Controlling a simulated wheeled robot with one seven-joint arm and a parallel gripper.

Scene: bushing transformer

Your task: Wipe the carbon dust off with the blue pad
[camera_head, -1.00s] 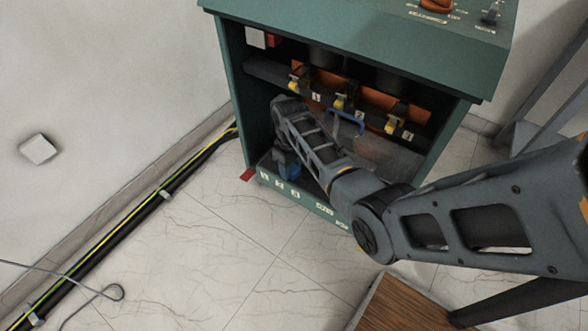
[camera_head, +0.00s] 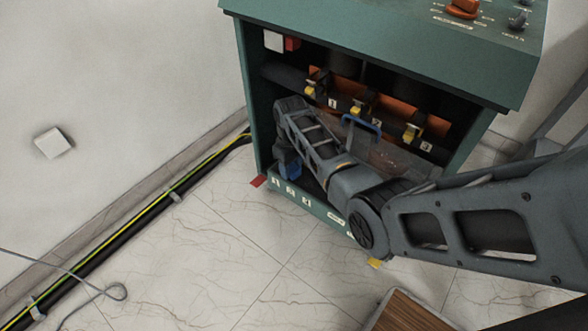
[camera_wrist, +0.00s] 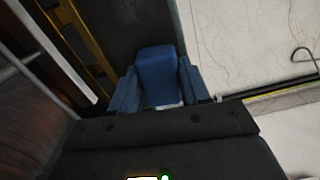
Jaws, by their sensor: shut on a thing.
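My gripper (camera_wrist: 158,70) is shut on the blue pad (camera_wrist: 160,85), which sits between its two bluish fingers in the wrist view. In the head view my arm reaches into the lower left of the open green cabinet (camera_head: 400,55). A blue piece (camera_head: 291,169) shows there at the arm's end, just above the cabinet floor; I cannot tell whether it is the pad or a finger. The wrist view shows a dark surface (camera_wrist: 140,22) beyond the pad. Whether the pad touches it is unclear. I cannot make out any carbon dust.
A clear panel (camera_head: 395,158) with a blue handle (camera_head: 362,124) stands inside the cabinet, close to my arm. Several yellow-tipped terminals (camera_head: 412,133) line up above. Cables (camera_head: 130,225) run along the wall at left. A wooden top (camera_head: 405,312) is at the front; tiled floor lies between.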

